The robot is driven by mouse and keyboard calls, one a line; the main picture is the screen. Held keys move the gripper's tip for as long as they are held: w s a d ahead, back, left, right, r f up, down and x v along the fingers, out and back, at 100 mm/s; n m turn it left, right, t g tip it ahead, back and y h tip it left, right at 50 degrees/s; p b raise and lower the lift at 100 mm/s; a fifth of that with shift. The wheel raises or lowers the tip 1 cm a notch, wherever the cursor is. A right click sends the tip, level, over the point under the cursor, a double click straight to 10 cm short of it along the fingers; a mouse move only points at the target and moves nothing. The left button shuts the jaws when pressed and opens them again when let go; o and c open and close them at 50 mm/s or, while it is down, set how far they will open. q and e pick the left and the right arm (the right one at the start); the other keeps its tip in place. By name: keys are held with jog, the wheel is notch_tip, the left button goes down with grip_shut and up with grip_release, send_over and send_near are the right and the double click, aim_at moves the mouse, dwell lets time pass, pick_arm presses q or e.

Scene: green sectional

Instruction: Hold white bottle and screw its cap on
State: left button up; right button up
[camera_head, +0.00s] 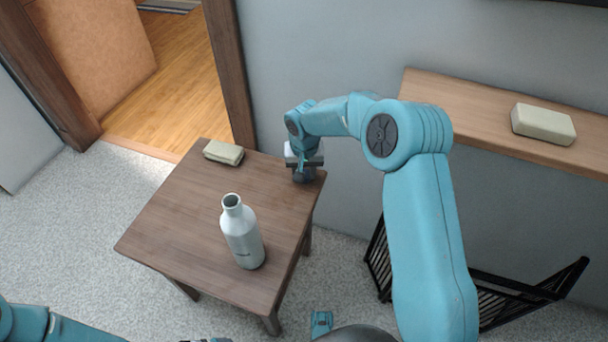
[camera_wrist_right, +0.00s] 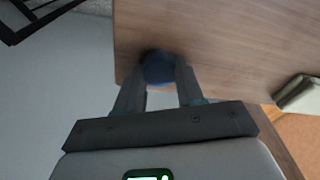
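The white bottle (camera_head: 242,233) stands upright and uncapped near the front right of the small brown table (camera_head: 190,215), its dark mouth open. My right gripper (camera_head: 303,175) is at the table's far right corner, pointing down, well behind the bottle. In the right wrist view a round blue cap (camera_wrist_right: 159,67) sits between the fingertips of the right gripper (camera_wrist_right: 160,80), which look closed against its sides, at or just above the tabletop. In the head view the cap is not clearly seen. My left arm shows only at the bottom left; its gripper is not clearly seen.
A beige block (camera_head: 223,152) lies at the table's back left and also shows in the right wrist view (camera_wrist_right: 299,95). A wooden shelf (camera_head: 470,105) on the wall holds another pale block (camera_head: 543,124). A black rack (camera_head: 500,300) stands at right. The table's left half is mostly clear.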

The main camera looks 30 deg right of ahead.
jog(key=shift+c, duration=1)
jog(key=shift+r, duration=0.1)
notch_tip(320, 180, up, 20)
jog(key=p, duration=0.5)
jog(key=shift+p, duration=0.4)
